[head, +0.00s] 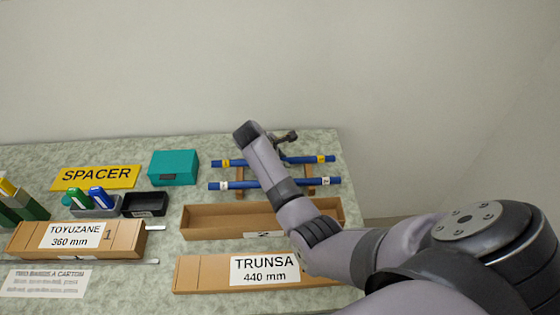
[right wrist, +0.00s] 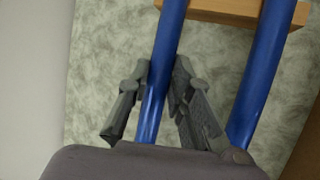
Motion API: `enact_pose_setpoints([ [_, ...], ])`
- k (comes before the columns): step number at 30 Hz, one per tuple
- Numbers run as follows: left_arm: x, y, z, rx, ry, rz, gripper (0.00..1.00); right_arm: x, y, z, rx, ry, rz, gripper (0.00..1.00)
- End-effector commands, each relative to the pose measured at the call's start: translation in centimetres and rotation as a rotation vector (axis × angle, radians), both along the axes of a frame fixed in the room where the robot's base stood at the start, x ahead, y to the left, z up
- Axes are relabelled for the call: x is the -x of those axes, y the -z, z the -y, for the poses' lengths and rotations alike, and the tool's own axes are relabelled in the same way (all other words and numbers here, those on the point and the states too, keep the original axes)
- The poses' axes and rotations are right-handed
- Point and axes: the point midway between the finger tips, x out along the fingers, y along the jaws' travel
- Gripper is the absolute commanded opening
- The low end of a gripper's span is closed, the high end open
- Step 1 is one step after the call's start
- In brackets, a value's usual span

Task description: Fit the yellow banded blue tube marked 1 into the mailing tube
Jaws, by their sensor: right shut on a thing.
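The yellow banded blue tube (head: 307,159) lies at the back of the table, across wooden rests; the number on it is too small to read. My right gripper (head: 285,140) is at its middle and hides part of it. In the right wrist view its fingers (right wrist: 161,72) are shut on this tube (right wrist: 168,38), one on each side. A second blue tube (head: 250,184) with white bands lies in front, and shows at right in the wrist view (right wrist: 262,70). No round mailing tube is plain; a long open brown carton (head: 190,222) stands nearer. My left gripper is not in view.
Closed cartons marked TRUNSA (head: 205,273) and TOYUZANE (head: 30,240) lie in front. A teal box (head: 173,167), a black bin (head: 145,204), a grey holder (head: 97,212) with green and blue items and a yellow SPACER sign (head: 95,177) fill the left. A wall stands behind the table.

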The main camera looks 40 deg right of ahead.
Motion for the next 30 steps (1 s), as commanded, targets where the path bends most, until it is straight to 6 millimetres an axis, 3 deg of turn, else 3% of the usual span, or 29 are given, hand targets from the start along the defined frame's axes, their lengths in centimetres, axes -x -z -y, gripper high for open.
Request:
enact_pose_setpoints([
  [4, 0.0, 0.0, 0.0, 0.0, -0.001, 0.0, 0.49, 0.0, 0.0, 0.0, -0.001, 0.0, -0.001, 0.0],
  [19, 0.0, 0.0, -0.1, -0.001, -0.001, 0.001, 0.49, 0.0, -0.7, 0.0, 0.001, 0.0, 0.001, 0.0],
  [26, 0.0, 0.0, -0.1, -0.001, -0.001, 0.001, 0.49, -0.1, -4.3, 0.1, 0.002, 0.0, 0.006, 0.0],
  [30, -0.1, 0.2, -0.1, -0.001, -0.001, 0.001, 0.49, -0.2, -8.2, 0.1, 0.002, 0.001, 0.009, 0.0],
])
